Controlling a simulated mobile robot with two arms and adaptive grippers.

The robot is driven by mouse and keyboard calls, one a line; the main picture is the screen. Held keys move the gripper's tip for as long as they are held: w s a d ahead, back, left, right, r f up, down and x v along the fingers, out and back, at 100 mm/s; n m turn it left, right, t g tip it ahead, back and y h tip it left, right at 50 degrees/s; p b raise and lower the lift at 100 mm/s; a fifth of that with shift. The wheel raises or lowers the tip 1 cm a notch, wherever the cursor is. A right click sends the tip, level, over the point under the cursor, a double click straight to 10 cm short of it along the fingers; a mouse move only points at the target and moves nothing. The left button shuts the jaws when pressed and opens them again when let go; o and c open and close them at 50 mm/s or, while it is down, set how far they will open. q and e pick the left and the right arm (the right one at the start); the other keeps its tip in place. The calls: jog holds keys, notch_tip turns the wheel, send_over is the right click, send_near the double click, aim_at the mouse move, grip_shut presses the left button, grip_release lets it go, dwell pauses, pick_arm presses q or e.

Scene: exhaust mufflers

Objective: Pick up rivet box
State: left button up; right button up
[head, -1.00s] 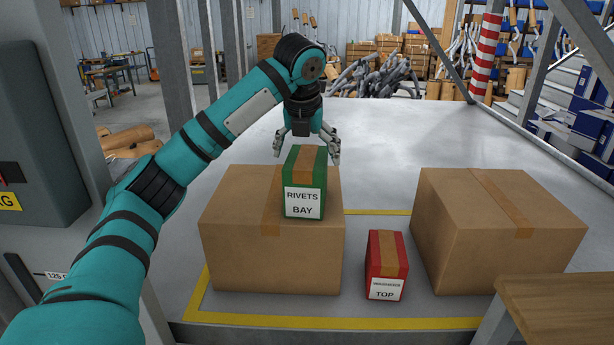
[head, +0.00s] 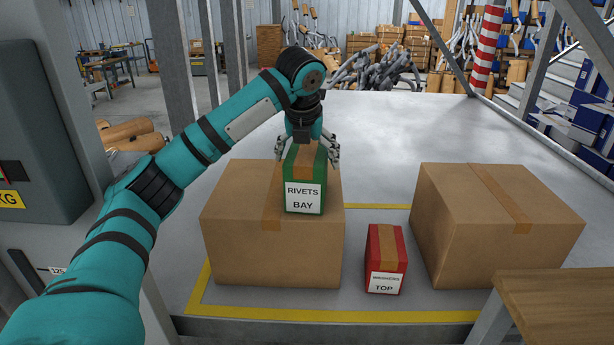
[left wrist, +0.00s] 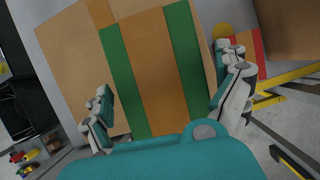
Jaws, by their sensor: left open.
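The green rivet box (head: 305,178), with a tan tape strip and a white label reading "RIVETS BAY", stands on top of the left cardboard box (head: 235,235). My left gripper (head: 308,152) points down over it, open, with its fingers on either side of the box's upper part. In the left wrist view the rivet box (left wrist: 155,70) fills the middle between the two open fingers of the left gripper (left wrist: 165,105). I cannot tell whether either finger touches it. My right gripper is not in view.
A smaller red box (head: 386,258) labelled "TOP" stands on the grey table (head: 375,145) between the left cardboard box and a right cardboard box (head: 490,225). A wooden surface (head: 560,300) is at the lower right. The table behind the boxes is clear.

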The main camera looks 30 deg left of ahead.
pick_arm(q)
jog(key=c, duration=1.5)
jog(key=shift+c, duration=0.4)
jog(key=shift+r, duration=0.2)
